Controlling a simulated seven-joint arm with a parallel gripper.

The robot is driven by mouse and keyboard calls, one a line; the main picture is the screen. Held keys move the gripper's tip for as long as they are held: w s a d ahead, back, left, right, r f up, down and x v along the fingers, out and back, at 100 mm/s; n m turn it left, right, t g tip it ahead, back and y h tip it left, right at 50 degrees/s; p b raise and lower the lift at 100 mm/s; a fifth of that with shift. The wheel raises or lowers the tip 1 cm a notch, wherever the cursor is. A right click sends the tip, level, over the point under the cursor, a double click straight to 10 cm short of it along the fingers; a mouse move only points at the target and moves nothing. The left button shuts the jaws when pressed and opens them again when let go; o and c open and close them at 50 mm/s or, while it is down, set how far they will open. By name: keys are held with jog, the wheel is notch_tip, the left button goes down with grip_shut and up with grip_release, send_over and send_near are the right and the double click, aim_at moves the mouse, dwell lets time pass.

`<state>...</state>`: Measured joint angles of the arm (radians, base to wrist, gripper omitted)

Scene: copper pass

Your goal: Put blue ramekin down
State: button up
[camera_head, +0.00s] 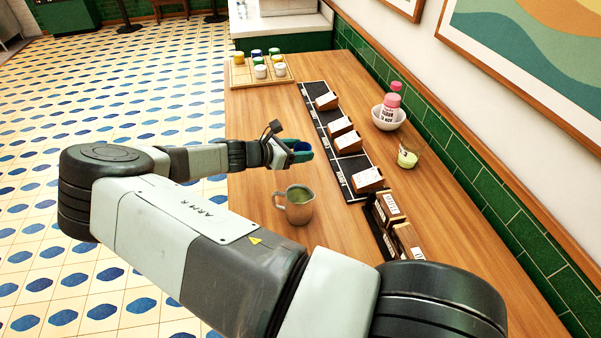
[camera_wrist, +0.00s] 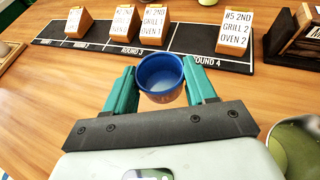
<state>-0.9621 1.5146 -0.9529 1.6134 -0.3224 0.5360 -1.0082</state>
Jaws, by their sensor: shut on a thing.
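The blue ramekin (camera_wrist: 161,78) is between the two teal fingers of my gripper (camera_wrist: 160,70) in the wrist view. It is blue at the rim and inside, with a brownish lower outside, and its opening faces the camera. My gripper is shut on it. In the head view the ramekin (camera_head: 302,147) shows only as a small blue patch at the gripper, over the wooden counter (camera_head: 262,105). Its underside is hidden, so I cannot tell whether it touches the counter.
A black strip (camera_wrist: 192,40) marked with rounds carries several ticket blocks (camera_head: 340,128) beyond the gripper. A tray of small pots (camera_head: 258,68), a bowl with a pink bottle (camera_head: 388,115) and a green cup (camera_head: 408,157) stand farther off.

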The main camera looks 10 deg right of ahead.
aim_at(298, 178)
notch_tip(298, 178, down, 8)
dwell(0.4)
jog(key=o, duration=1)
jog(key=shift+o, duration=0.2)
